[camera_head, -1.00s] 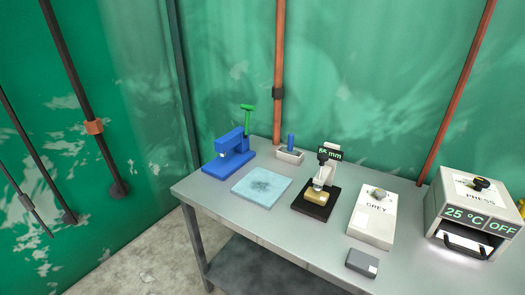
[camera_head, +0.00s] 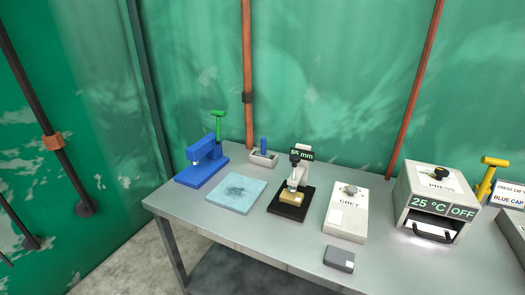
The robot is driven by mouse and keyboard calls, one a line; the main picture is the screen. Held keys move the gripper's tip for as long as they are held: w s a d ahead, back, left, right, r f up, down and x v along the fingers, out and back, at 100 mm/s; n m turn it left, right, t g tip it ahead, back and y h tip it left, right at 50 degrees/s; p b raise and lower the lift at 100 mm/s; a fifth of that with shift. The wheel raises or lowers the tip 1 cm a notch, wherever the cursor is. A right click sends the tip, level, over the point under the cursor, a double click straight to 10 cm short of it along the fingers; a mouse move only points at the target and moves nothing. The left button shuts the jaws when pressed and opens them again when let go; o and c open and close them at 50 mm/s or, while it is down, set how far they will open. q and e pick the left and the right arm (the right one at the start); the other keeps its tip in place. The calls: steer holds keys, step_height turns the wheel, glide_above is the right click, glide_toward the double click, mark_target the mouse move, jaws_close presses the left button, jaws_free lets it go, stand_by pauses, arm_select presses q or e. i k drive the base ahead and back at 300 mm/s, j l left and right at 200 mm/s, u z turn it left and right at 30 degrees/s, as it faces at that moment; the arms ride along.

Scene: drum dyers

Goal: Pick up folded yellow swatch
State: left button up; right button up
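The folded yellow swatch (camera_head: 291,197) is a small yellow block on the black base (camera_head: 289,212) of a gauge device with a display reading what looks like "55 mm" (camera_head: 302,153). It sits below the device's pale column, and its upper edge is partly covered by the device. Neither of my grippers shows in the head view.
On the grey table (camera_head: 225,227) stand a blue press-like device (camera_head: 204,165), a pale blue square pad (camera_head: 236,195), a white GREY box (camera_head: 346,218), a small dark grey block (camera_head: 339,259) and a PRESS oven (camera_head: 438,203) reading 25 °C, OFF. The front right tabletop is clear.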

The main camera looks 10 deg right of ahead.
mark_target(295, 199)
steer(key=i+j+z, duration=0.2)
steer(key=i+z, duration=0.15)
steer(key=i+j+z, duration=0.55)
steer(key=z, duration=0.2)
